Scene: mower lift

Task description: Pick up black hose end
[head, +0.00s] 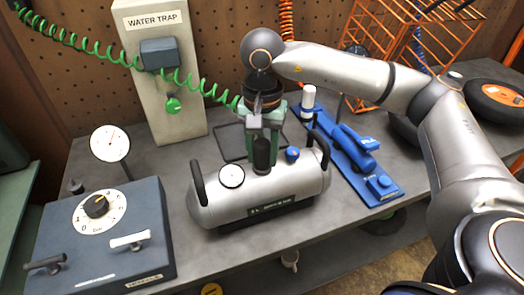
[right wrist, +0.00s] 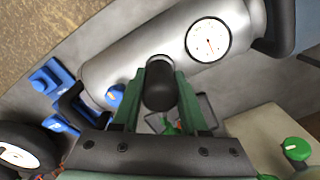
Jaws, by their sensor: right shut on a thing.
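My right gripper (head: 264,127) has green fingers and points down over the silver tank (head: 300,185). It is shut on the black hose end (head: 262,154), a dark cylinder held upright between the fingers. The hose end also shows in the right wrist view (right wrist: 160,90), in front of the tank (right wrist: 130,65). A green coiled hose (head: 85,43) runs from the upper left to behind the gripper; its join to the hose end is hidden. I cannot tell whether the hose end touches the tank. My left gripper is not in view.
The tank has a gauge (head: 231,176), a blue cap (head: 292,154) and black handles. A grey box with a knob (head: 100,235) stands left, the water trap panel (head: 165,90) behind.

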